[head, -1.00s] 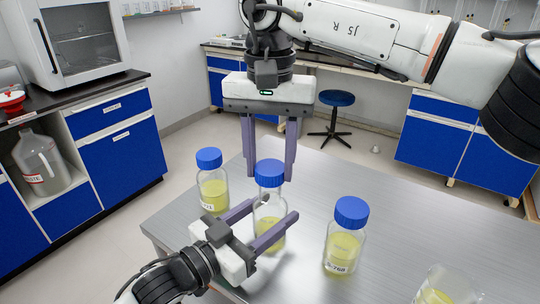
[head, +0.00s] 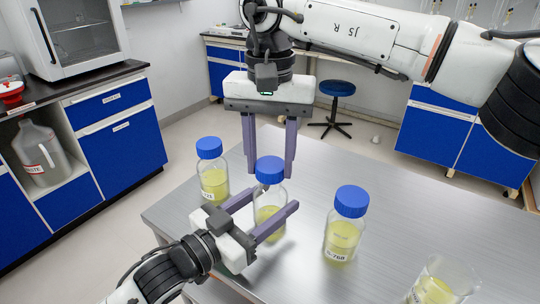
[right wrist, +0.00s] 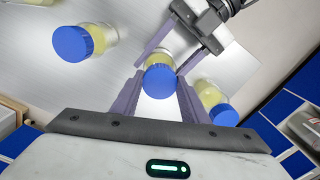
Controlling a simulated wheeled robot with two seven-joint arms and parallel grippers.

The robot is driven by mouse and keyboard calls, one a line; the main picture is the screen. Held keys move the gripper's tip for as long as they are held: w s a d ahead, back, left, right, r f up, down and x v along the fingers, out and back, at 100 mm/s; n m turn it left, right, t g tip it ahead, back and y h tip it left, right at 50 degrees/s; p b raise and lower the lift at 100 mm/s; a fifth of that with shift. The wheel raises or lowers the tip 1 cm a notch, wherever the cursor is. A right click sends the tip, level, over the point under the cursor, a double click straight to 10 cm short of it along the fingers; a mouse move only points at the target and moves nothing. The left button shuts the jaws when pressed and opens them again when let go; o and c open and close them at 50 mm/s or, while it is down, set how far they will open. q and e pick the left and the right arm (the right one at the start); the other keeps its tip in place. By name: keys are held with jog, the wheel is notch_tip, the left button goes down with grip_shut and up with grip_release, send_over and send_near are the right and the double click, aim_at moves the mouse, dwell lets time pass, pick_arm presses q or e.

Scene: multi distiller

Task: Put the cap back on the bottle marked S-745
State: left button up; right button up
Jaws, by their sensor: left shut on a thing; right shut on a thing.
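A glass bottle of yellow liquid (head: 270,222) stands in the middle of the near table part. My left gripper (head: 272,200) is shut around its body from the lower left. Its blue cap (head: 269,170) sits at the bottle's mouth, between the fingers of my right gripper (head: 268,174), which points straight down and is shut on it. The cap also shows between the fingers in the right wrist view (right wrist: 160,81). The cap looks level and in line with the neck; I cannot tell whether it is fully seated. This bottle's label is hidden.
A capped bottle labelled S-768 (head: 345,230) stands to the right, another capped bottle (head: 213,175) close by on the left. An open beaker of yellow liquid (head: 435,287) is at the lower right. The metal table (head: 440,200) is clear toward the right and back.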

jog(key=shift+f, duration=0.55)
